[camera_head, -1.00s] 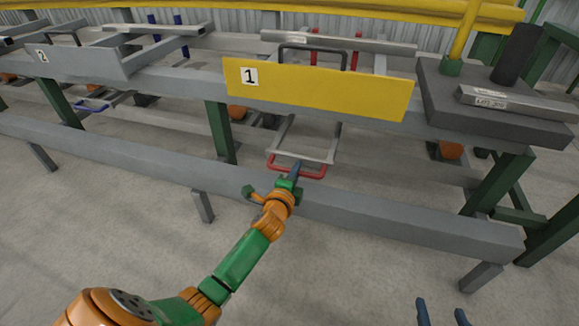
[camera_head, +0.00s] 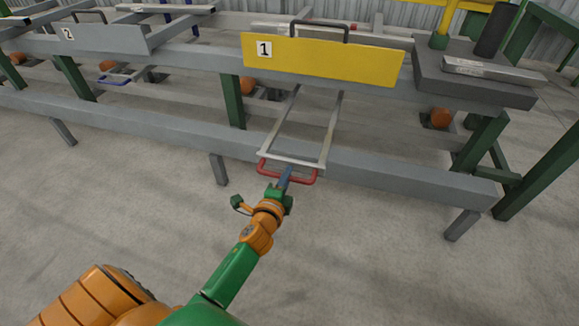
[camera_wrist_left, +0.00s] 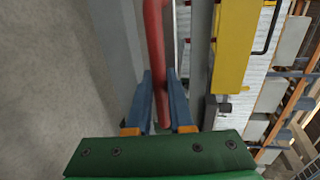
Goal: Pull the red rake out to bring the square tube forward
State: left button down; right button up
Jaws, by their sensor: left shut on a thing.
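The red rake's handle (camera_head: 306,179) sticks out in front of the lower grey beam, with two pale rods running back under the yellow plate marked 1. My left gripper (camera_head: 285,178) is shut on this handle. In the left wrist view the red bar (camera_wrist_left: 155,50) passes between the two blue fingers (camera_wrist_left: 161,95). The square tube (camera_head: 382,40), long and silver-grey, lies behind the yellow plate's top edge; the plate hides most of it. My right gripper is not in view.
The yellow plate (camera_head: 320,62) stands above the rods. A grey plate marked 2 (camera_head: 100,40) and a blue handle (camera_head: 118,78) are at left. A dark block (camera_head: 470,80) with a labelled bar is at right. The floor in front of the beam is clear.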

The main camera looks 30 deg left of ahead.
pick_arm(q)
jog(key=s, duration=0.1)
jog(key=s+d, duration=0.1)
jog(key=s, duration=0.1)
jog(key=shift+s+f, duration=0.2)
jog(key=shift+s, duration=0.1)
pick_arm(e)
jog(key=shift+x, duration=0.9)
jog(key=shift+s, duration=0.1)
pick_arm(q)
jog(key=c, duration=0.8)
grip_release()
jog(key=shift+s, duration=0.15)
jog(key=shift+r, duration=0.1)
jog(key=p+v, duration=0.1)
jog(key=v, duration=0.6)
jog(key=shift+p, duration=0.3)
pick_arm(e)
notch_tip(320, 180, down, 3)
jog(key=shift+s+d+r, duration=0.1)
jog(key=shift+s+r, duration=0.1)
